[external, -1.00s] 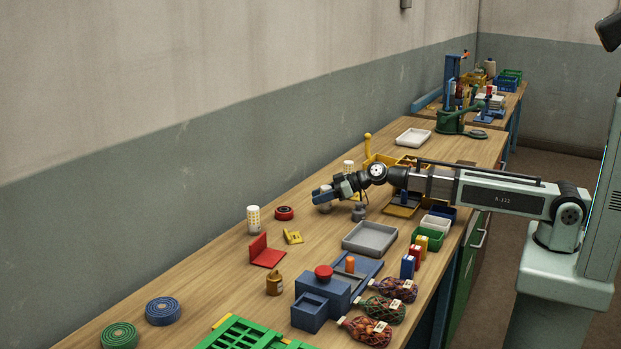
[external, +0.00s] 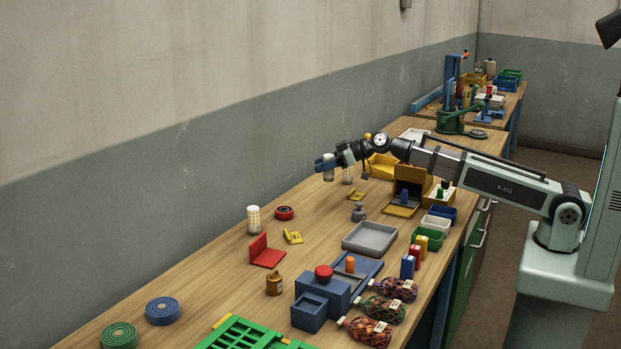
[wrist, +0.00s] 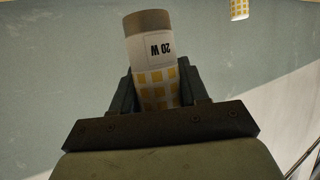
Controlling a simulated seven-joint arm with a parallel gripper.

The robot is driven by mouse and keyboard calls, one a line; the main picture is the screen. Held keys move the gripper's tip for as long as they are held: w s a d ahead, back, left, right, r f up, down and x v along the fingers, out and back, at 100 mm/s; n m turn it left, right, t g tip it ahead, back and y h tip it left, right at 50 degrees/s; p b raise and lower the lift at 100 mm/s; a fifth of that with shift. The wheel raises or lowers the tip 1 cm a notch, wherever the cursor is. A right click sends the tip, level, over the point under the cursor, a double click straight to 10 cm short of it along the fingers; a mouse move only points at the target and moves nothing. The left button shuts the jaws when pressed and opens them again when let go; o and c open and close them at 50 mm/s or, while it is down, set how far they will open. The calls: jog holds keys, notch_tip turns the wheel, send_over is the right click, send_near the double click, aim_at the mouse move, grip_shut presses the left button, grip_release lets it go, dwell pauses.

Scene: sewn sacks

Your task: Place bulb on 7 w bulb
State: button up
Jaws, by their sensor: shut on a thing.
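My gripper (external: 325,164) is shut on a white cylindrical bulb (external: 328,175) and holds it above the bench. In the wrist view the held bulb (wrist: 152,60) has a brownish-grey end, rows of yellow squares and an upside-down "20 W" label; it leans slightly between the fingers (wrist: 155,92). A third bulb (external: 253,219) stands further left near the wall. A bulb with yellow squares (wrist: 239,9) is cut off at the wrist view's top edge. No 7 W label is readable.
A red-and-black disc (external: 284,212), a red angled stand (external: 266,252) and a yellow piece (external: 292,237) lie near the third bulb. A grey weight (external: 358,212) and grey tray (external: 370,237) are nearer the bench middle. Bare wood lies left of my gripper.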

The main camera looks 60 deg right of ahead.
jog(key=w+d+r+m+h, duration=0.1)
jog(key=d+r+h, duration=0.15)
jog(key=d, duration=0.55)
jog(key=w+d+r+m+t+h, duration=0.15)
jog(key=d+r, duration=0.25)
jog(key=d, duration=0.4)
jog(key=w+d+r+m+h, duration=0.1)
jog(key=d+r+m, duration=0.15)
jog(key=d, duration=0.55)
jog(key=shift+a+f, duration=0.15)
jog(key=shift+f, duration=5)
jog(key=shift+f, duration=0.1)
jog(key=o, duration=1.1)
jog(key=shift+c, duration=0.2)
jog(key=v, duration=0.7)
jog(key=shift+s+r, duration=0.2)
jog(key=shift+r, duration=0.05)
